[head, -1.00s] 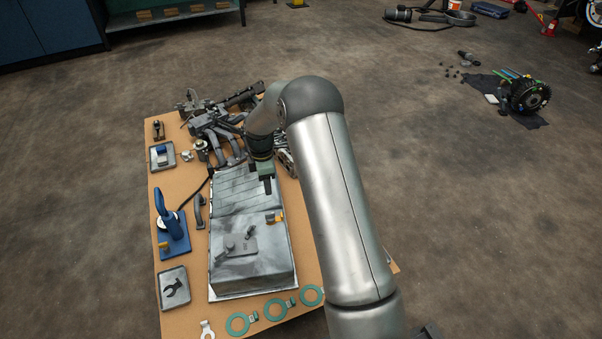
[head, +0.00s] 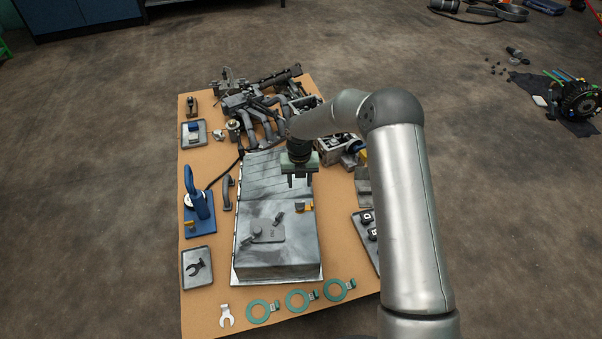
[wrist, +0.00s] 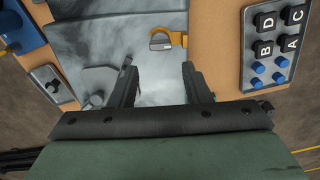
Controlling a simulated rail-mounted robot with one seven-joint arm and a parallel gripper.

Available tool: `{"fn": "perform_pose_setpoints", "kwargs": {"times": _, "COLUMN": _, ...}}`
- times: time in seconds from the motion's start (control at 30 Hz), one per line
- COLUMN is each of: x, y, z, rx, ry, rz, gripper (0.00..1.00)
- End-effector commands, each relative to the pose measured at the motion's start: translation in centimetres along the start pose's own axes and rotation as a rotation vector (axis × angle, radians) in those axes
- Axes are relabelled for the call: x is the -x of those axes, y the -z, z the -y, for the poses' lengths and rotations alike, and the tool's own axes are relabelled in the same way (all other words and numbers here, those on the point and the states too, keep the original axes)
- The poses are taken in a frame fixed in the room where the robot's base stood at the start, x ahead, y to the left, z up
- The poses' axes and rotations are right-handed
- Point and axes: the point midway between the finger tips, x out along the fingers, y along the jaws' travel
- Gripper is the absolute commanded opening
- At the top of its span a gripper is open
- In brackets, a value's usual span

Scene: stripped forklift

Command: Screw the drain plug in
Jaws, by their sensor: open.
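A grey metal oil pan (head: 255,195) lies on the table, its flat, smeared face up. A small dark stub (head: 278,219) stands up on the pan beside a raised grey plate (head: 268,235); I cannot tell whether it is the drain plug. A yellow bracket with a grey block (head: 304,207) sits near the pan's right edge. My gripper (head: 300,182) is open and empty, pointing down above the far right part of the pan. In the wrist view, my gripper (wrist: 158,66) shows its two fingers apart, with the yellow bracket (wrist: 180,38) beyond them.
A dark tray (wrist: 265,78) with lettered black blocks and blue pegs lies right of the pan. Green rings (head: 299,300) lie along the front edge. Manifold parts (head: 262,115) crowd the back.

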Motion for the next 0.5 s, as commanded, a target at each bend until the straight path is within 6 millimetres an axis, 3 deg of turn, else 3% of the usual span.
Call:
{"fn": "perform_pose_setpoints", "kwargs": {"times": 0.03, "x": -1.5, "y": 0.1, "z": -0.1, "rx": 0.001, "ry": 0.0, "rz": -0.003, "gripper": 0.44}}
{"fn": "perform_pose_setpoints", "kwargs": {"times": 0.2, "x": -4.9, "y": 0.1, "z": 0.0, "rx": -0.001, "ry": 0.001, "rz": -0.003, "gripper": 0.44}}
{"fn": "perform_pose_setpoints", "kwargs": {"times": 0.5, "x": -9.8, "y": 0.0, "z": 0.0, "rx": -0.001, "ry": 0.0, "rz": -0.001, "gripper": 0.44}}
